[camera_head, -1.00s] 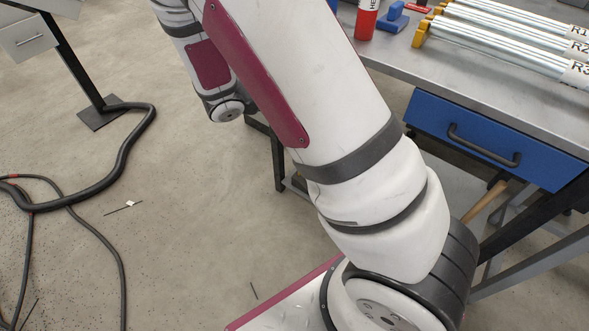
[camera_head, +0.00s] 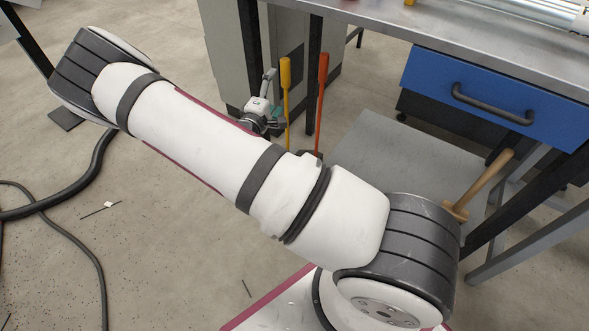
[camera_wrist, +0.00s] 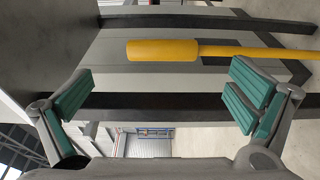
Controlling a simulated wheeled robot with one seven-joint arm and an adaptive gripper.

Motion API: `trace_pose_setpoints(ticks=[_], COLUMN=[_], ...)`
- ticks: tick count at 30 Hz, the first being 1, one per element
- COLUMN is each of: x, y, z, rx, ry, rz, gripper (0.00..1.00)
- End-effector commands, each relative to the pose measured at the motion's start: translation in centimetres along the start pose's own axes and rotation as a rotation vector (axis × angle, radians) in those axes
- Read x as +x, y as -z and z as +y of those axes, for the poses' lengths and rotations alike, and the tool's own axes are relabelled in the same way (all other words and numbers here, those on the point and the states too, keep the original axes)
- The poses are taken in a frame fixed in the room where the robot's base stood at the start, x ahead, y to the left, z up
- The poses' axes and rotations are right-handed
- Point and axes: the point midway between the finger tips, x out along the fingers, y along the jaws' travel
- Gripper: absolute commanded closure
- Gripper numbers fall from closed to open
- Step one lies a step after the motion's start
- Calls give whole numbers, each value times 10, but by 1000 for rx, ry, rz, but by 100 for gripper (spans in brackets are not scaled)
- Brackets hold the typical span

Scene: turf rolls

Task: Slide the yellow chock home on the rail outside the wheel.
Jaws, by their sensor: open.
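My gripper (camera_head: 262,112) is below the bench edge in the head view, left of a yellow upright handle. In the wrist view its two green-padded fingers stand wide apart, with nothing between the pads of my gripper (camera_wrist: 160,97). The yellow handle (camera_head: 286,85) also shows in the wrist view (camera_wrist: 165,50), lying across the picture beyond the fingers. Only a sliver of yellow (camera_head: 410,2) shows at the top edge, by the silver rails (camera_head: 520,8); I cannot tell whether it is the chock. The wheel cannot be made out.
The steel bench (camera_head: 390,22) has a blue drawer (camera_head: 440,75) below it. An orange handle (camera_head: 321,95) stands right of the yellow one. A wooden-handled tool (camera_head: 485,182) is near the lower shelf (camera_head: 365,145). Black hoses (camera_head: 80,180) lie on the floor at left.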

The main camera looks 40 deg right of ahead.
Motion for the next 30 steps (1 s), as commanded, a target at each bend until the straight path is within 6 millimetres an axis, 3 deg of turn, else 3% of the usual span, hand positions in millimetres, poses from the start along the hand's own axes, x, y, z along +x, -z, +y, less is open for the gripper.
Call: trace_pose_setpoints(ticks=[3, 11, 21, 30], x=[19, 37, 79, 82], y=[0, -1, -3, -3], z=[-2, -2, -5, -4], rx=[1, 0, 1, 1], ry=[-1, 0, 0, 1], rz=[-2, -2, -2, -2], gripper=[0, 0, 0, 2])
